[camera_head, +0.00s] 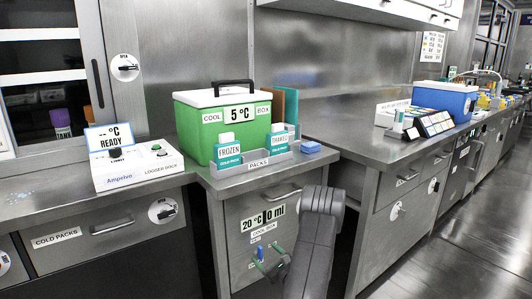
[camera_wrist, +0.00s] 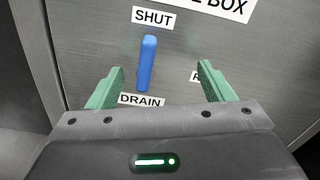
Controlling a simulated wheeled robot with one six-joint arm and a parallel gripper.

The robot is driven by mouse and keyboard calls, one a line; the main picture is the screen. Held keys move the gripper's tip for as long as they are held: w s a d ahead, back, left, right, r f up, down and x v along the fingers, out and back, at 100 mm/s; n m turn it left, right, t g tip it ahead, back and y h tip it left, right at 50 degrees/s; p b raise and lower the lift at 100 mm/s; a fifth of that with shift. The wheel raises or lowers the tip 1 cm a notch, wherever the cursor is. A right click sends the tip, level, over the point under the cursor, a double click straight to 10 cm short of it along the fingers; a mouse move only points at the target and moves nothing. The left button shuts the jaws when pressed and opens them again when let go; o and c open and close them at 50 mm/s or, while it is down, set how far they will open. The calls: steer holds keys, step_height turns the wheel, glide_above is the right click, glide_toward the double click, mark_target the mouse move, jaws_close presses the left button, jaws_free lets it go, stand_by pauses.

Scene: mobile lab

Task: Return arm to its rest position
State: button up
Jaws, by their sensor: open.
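My gripper (camera_head: 268,257) is in front of the grey cabinet door below the green cool box (camera_head: 223,119). In the wrist view, my gripper (camera_wrist: 161,67) has its two green fingers spread apart with nothing held. A blue lever (camera_wrist: 147,62) stands nearly upright on the cabinet front, between the SHUT label above and the DRAIN label below. It appears between the fingers, a little nearer the left one, and neither finger touches it visibly. My grey arm reaches down in the lower middle of the head view, bent at the elbow.
The counter above holds a cold-pack rack (camera_head: 252,165), a small blue block (camera_head: 311,147) and a logger dock (camera_head: 137,168). A blue-sided box (camera_head: 446,100) stands on the right counter. Cabinet edges and a drawer handle (camera_head: 282,195) are close to my arm. Open floor lies at right.

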steer(key=shift+d+f+m+p, duration=0.1)
steer(key=shift+f+m+p, duration=0.15)
steer(key=shift+m+p, duration=1.2)
